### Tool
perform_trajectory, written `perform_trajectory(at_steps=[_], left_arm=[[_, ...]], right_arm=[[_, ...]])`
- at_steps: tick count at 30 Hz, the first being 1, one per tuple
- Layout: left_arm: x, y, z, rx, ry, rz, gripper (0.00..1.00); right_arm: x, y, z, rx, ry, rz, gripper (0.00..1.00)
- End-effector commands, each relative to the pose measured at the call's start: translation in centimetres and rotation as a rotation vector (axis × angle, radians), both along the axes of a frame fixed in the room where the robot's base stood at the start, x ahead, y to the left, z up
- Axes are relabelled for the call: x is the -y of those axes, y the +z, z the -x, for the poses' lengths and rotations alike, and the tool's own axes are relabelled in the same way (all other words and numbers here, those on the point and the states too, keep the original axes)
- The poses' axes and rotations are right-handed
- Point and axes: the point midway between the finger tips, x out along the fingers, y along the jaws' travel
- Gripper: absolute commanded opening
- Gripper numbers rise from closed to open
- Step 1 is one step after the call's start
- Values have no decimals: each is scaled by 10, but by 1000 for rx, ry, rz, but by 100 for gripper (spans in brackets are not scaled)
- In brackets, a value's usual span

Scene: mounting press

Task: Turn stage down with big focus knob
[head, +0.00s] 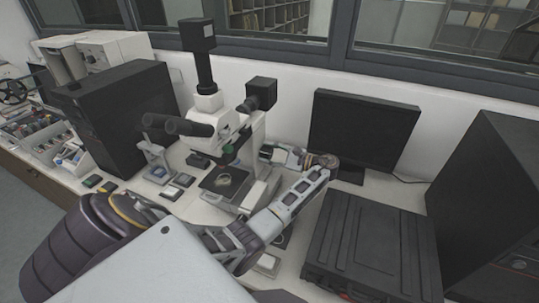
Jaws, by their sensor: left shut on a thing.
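The white microscope (246,137) stands upright on the bench in the middle, with black eyepieces and a camera on top. Its dark stage (221,181) sits under the objectives and carries a small round sample. My left arm reaches across in front and bends back at the wrist. My left gripper (268,153) is at the right side of the microscope, pointing left, and is shut on the big focus knob. The knob itself is mostly hidden by the fingers and the stand. My right gripper is not in view.
A black monitor (362,132) stands right of the gripper, close to my wrist. A black case (372,247) lies at the front right. A black computer tower (122,122) stands left of the microscope, with several small boxes on the bench between.

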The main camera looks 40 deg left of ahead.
Motion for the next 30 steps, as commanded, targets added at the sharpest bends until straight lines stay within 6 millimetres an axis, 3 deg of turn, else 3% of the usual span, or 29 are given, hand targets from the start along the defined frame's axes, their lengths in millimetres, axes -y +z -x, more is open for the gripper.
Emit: perform_trajectory(at_steps=[30], left_arm=[[0, -4, 1, 768, 1, -243, 21]], right_arm=[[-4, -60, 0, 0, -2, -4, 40]])
